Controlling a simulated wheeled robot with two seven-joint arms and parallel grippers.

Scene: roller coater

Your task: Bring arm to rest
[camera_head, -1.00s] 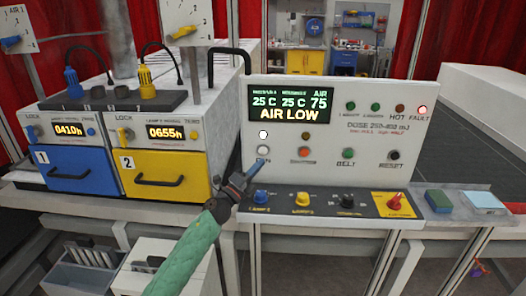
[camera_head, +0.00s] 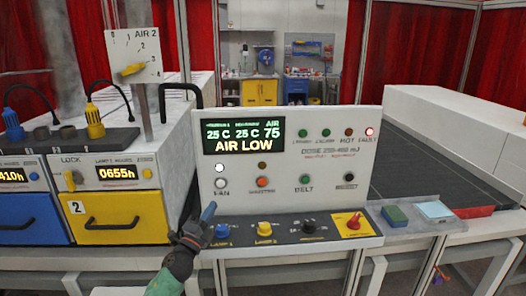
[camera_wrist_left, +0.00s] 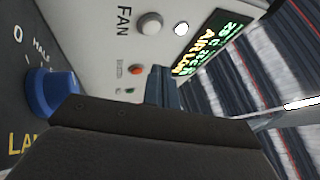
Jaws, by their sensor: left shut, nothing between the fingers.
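My left gripper (camera_head: 205,222) is shut and empty in the head view. Its dark blue fingertips are in front of the control panel (camera_head: 375,130), just left of the blue lamp knob and below the white FAN button (camera_head: 221,183). In the left wrist view the gripper (camera_wrist_left: 162,88) points along the panel face, with the FAN button (camera_wrist_left: 150,24) and blue knob (camera_wrist_left: 52,93) close by. I cannot tell if it touches the panel. The green-sleeved left arm (camera_head: 166,284) comes up from below. My right gripper is not in view.
The panel display (camera_head: 243,135) reads AIR LOW and the red FAULT light (camera_head: 369,132) is lit. A yellow drawer (camera_head: 115,217) and blue drawer (camera_head: 30,222) stand at left.

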